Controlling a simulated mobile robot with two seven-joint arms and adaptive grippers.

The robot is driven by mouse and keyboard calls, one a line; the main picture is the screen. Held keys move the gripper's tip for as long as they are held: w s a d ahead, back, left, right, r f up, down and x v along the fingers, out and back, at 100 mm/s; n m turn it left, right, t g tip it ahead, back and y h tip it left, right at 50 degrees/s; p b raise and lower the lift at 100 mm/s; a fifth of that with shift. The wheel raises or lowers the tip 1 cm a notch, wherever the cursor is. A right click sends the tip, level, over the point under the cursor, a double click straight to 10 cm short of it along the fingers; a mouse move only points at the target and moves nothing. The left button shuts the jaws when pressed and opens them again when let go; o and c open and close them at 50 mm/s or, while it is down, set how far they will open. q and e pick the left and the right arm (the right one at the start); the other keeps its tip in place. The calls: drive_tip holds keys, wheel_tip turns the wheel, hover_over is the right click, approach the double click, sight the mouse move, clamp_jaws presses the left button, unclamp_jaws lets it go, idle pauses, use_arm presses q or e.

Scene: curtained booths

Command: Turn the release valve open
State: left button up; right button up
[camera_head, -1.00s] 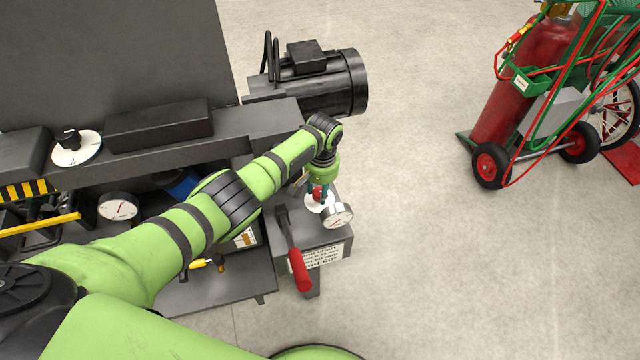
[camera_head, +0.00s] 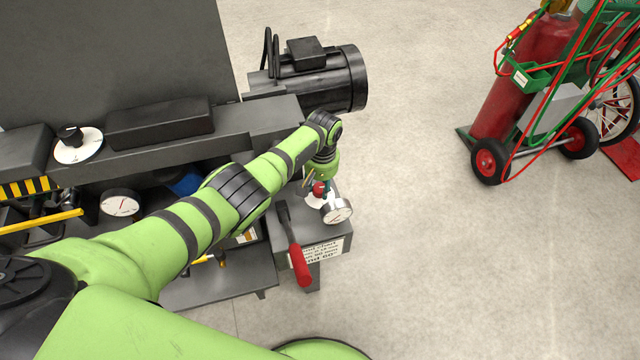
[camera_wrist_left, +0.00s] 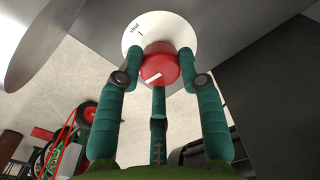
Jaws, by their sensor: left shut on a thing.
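The release valve is a red knob (camera_wrist_left: 158,66) with a white pointer line, on a round white dial plate (camera_wrist_left: 148,28) whose visible word reads "shut". In the left wrist view the pointer line does not line up with the mark by that word. My left gripper (camera_wrist_left: 158,72) has its teal fingers closed around the knob. In the head view the knob (camera_head: 319,188) shows as a small red spot beneath my left gripper (camera_head: 322,186), on the grey pedestal (camera_head: 318,236). My right gripper does not show.
A round gauge (camera_head: 337,210) stands beside the valve. A red-handled lever (camera_head: 298,262) sticks out in front of the pedestal. A black motor (camera_head: 320,80) is behind. A red cylinder on a cart (camera_head: 508,90) stands right, with open floor between.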

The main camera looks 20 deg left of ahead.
sight(322, 188)
use_arm(q)
drive_tip(key=o, duration=1.2)
drive_tip(key=shift+f, duration=0.1)
drive_tip(key=shift+c, duration=0.2)
drive_tip(key=shift+w+r, duration=0.1)
drive_tip(key=shift+r, duration=0.45)
wheel_tip(322, 188, up, 11)
drive_tip(key=shift+d, duration=0.2)
drive_tip(key=shift+d, duration=0.1)
